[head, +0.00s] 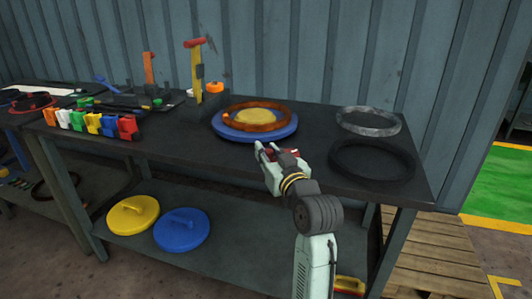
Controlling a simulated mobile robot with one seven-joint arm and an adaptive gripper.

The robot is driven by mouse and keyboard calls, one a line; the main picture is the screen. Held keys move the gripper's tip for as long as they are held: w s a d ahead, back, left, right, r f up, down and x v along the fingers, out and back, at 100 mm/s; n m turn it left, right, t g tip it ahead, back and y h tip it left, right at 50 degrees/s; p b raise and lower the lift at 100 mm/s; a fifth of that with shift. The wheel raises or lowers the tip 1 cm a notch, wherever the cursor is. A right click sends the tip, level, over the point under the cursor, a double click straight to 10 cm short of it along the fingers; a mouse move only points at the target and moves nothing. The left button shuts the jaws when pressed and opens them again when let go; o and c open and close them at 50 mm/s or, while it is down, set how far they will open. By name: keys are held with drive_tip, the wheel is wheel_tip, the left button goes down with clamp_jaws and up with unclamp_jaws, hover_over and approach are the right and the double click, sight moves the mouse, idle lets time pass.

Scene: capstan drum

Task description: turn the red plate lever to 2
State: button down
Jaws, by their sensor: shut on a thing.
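My gripper (277,150) is at the front edge of the workbench, right of the middle in the head view. It is shut on a small red piece (287,150), mostly hidden by the fingers, so I cannot tell what it is. A yellow upright lever with a red grip (195,43) stands at the back of the bench, and an orange-red upright lever (149,68) stands left of it. Which of these is the red plate lever is unclear, and no number 2 is readable. My gripper is apart from both levers.
A blue disc (255,134) with a rust-brown ring lies behind my gripper. A grey ring (368,121) and a black ring (372,160) lie right. Several coloured blocks (92,123) line the front left edge. Yellow (132,215) and blue (181,230) lids lie on the lower shelf.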

drive_tip(key=n+g+y+b, duration=0.1)
drive_tip(key=s+d+n+g+y, duration=0.1)
drive_tip(key=y, duration=0.1)
drive_tip(key=n+g+y+b, duration=0.1)
drive_tip(key=y, duration=0.1)
drive_tip(key=shift+s+d+f+n+b, duration=0.15)
drive_tip(key=shift+s+d+n+b, duration=0.15)
drive_tip(key=shift+n, duration=0.1)
drive_tip(key=shift+s+d+n+g+y+b, duration=0.25)
drive_tip(key=shift+d+n+g+y+b, duration=0.1)
drive_tip(key=shift+n+g+y, duration=0.55)
drive_tip(key=shift+s+d+n+g+y+b, duration=0.25)
drive_tip(key=shift+d+n+g+y+b, duration=0.15)
drive_tip(key=shift+n+g+y, duration=0.5)
drive_tip(key=shift+s+d+n+g+y+b, duration=0.3)
drive_tip(key=shift+n+g+y, duration=0.3)
drive_tip(key=shift+g, duration=0.6)
drive_tip(key=c, duration=1.4)
unclamp_jaws()
drive_tip(key=v, duration=1.2)
